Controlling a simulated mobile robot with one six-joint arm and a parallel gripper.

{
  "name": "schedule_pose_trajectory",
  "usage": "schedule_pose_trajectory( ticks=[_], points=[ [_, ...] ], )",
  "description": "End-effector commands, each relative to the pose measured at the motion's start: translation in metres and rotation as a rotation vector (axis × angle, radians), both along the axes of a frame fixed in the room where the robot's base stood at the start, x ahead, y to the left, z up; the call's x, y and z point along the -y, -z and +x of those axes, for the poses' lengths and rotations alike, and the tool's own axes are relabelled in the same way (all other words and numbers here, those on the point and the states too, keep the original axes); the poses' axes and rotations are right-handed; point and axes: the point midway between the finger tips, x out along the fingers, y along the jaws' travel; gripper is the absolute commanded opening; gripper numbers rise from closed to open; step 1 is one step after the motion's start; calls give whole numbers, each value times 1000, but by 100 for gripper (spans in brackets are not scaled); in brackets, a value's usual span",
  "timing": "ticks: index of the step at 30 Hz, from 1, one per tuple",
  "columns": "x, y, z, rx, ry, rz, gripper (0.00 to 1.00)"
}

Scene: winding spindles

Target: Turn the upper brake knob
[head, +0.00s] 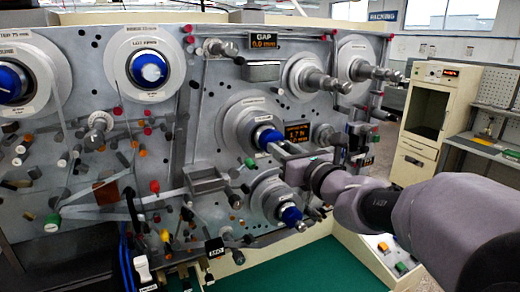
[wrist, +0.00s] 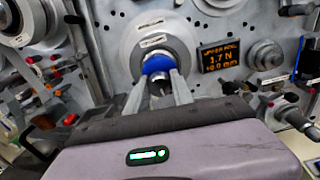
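The upper brake knob (head: 268,137) is blue, at the centre of the upper silver disc on the panel, right of the middle in the head view. It also shows in the wrist view (wrist: 158,64), just beyond my fingertips. My gripper (head: 279,149) reaches it from the right and front. In the wrist view my two fingers (wrist: 162,81) stand apart, one at each lower side of the knob, overlapping its edges in the picture. Whether they touch it cannot be told. The knob's lower part is partly hidden by the fingers.
A lower blue knob (head: 291,215) sits below my gripper. A display (head: 297,132) beside the upper disc reads 1.7 N. A grey bracket (head: 207,180) stands out to the left, and metal spindles (head: 327,83) project above. The green surface (head: 285,268) in front looks clear.

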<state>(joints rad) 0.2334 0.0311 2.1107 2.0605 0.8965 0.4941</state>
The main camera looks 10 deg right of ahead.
Motion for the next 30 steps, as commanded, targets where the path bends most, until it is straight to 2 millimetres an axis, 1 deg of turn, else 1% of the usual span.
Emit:
schedule_pose_trajectory(
  ticks=[8,14,30],
  points=[
    [0,1,0,7,0,-19,0],
    [0,4,0,36,0,-106,0],
    [0,6,0,188,1,-572,0]
  ],
)
